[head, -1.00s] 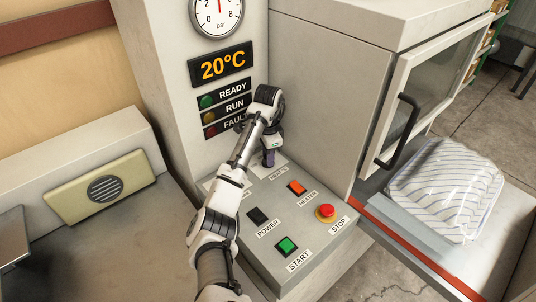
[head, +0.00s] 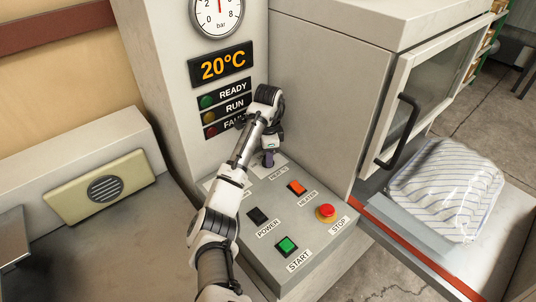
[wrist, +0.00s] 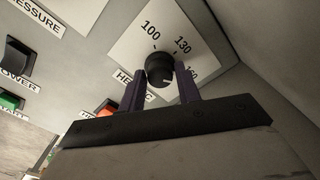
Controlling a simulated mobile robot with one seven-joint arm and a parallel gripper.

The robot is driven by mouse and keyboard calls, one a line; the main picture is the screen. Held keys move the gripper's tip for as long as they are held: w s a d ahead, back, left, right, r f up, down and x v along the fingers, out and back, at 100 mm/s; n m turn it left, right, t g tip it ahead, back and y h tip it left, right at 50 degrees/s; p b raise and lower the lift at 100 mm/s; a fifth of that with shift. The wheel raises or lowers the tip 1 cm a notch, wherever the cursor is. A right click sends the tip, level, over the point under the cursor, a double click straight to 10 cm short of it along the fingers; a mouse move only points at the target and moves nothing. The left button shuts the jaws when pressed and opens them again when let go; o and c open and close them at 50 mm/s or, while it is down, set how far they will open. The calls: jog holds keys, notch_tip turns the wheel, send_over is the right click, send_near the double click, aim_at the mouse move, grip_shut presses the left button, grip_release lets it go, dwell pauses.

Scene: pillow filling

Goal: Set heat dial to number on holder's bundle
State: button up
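The heat dial (wrist: 160,68) is a round black knob on a white plate marked 100, 130 and 160 in the wrist view. A small pale mark shows on its lower edge; which number it points to is unclear. My gripper (wrist: 161,78) has its purple fingers on both sides of the knob, apparently touching it. In the head view my gripper (head: 268,160) is at the back of the sloped control panel and hides the dial. A striped bundle (head: 445,188) in clear wrap lies at the right; I can read no number on it.
The display (head: 220,65) reads 20°C. Near my arm are the black POWER switch (head: 257,216), orange HEATER switch (head: 297,187), green START button (head: 287,245) and red STOP button (head: 326,211). A cabinet wall (head: 312,105) rises right of the gripper.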

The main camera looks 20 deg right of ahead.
jog(key=o, duration=0.3)
notch_tip(320, 180, up, 14)
dwell(0.7)
jog(key=shift+f, duration=0.1)
